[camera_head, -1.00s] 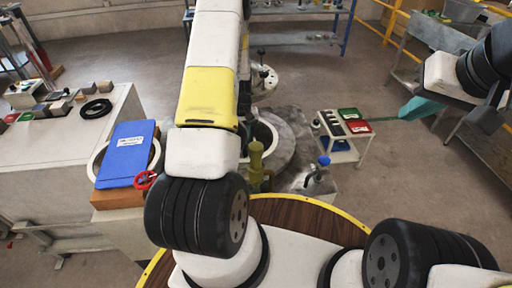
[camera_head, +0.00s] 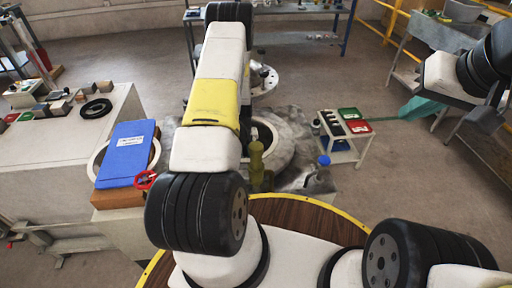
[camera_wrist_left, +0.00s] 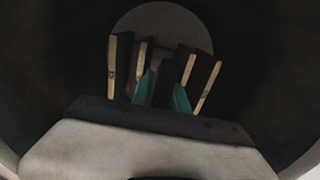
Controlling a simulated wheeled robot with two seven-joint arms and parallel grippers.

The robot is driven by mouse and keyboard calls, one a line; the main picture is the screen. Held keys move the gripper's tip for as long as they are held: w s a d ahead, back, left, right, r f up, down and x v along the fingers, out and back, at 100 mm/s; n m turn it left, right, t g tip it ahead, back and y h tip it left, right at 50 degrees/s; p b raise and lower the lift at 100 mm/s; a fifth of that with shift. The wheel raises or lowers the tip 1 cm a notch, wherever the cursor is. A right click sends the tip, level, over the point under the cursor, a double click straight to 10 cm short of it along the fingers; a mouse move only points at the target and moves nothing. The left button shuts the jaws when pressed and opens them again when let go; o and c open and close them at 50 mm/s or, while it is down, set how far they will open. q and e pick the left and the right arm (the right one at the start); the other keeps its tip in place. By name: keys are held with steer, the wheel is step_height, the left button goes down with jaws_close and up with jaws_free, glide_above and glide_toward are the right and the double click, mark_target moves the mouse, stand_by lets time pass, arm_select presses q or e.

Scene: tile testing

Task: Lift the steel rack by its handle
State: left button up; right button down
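My left arm reaches down behind its own upper link toward a round vessel (camera_head: 290,150). In the head view the left gripper and the steel rack are hidden. In the left wrist view, two teal fingers of my left gripper (camera_wrist_left: 162,95) point into the dark inside of a round vessel and stand apart. Dark upright plates with tan edges (camera_wrist_left: 204,88) lie around and beyond them, apparently in the rack. The handle is too dark to make out, and I cannot tell whether the fingers touch it.
A small white trolley (camera_head: 345,155) with green and red trays stands to the right of the vessel. An olive-green fitting (camera_head: 257,160) stands at the vessel's near side.

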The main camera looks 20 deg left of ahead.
arm_select(q)
jaws_close()
steer(key=shift+w+r, duration=0.1)
steer(key=shift+r, duration=0.05)
stand_by(1.1)
